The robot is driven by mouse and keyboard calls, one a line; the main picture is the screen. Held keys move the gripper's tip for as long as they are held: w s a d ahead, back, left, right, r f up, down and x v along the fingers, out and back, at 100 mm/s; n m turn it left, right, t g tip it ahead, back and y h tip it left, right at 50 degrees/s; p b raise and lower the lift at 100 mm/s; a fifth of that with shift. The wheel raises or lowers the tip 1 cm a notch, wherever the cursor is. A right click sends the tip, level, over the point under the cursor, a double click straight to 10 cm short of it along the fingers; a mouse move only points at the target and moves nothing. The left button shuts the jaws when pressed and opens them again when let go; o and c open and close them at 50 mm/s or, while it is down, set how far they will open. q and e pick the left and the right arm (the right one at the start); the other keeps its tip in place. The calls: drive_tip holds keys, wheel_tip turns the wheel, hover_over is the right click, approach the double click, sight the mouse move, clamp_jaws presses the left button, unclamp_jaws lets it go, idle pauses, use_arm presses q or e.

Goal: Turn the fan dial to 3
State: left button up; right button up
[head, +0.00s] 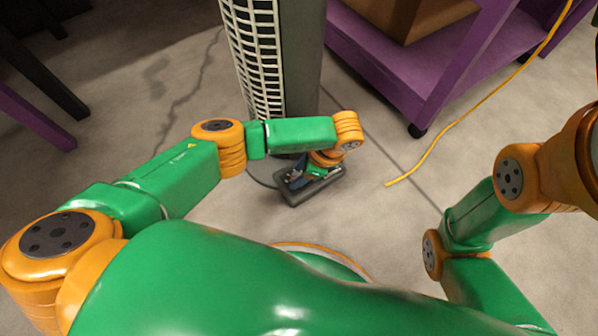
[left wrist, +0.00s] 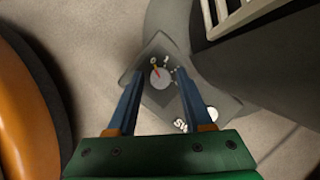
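The fan (head: 255,60) is a tall grey tower with a pale grille in the head view. A dark control box (head: 296,200) sits low at its foot. In the left wrist view the box (left wrist: 152,48) carries a round grey dial (left wrist: 161,79) with a red and yellow pointer and small white marks around it. The marks are too small to read. My left gripper (left wrist: 159,72) is open, with one blue finger on either side of the dial; I cannot tell whether they touch it. In the head view this gripper (head: 299,178) is over the box, partly hiding it. My right gripper is out of view.
A purple shelf cart (head: 385,65) on casters, with a brown box (head: 410,15), stands right of the fan. A yellow cable (head: 440,140) lies on the floor near it. Dark and purple furniture legs (head: 35,115) are at the left.

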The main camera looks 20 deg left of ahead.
use_arm(q)
clamp_jaws()
drive_tip(key=shift+r, duration=0.1)
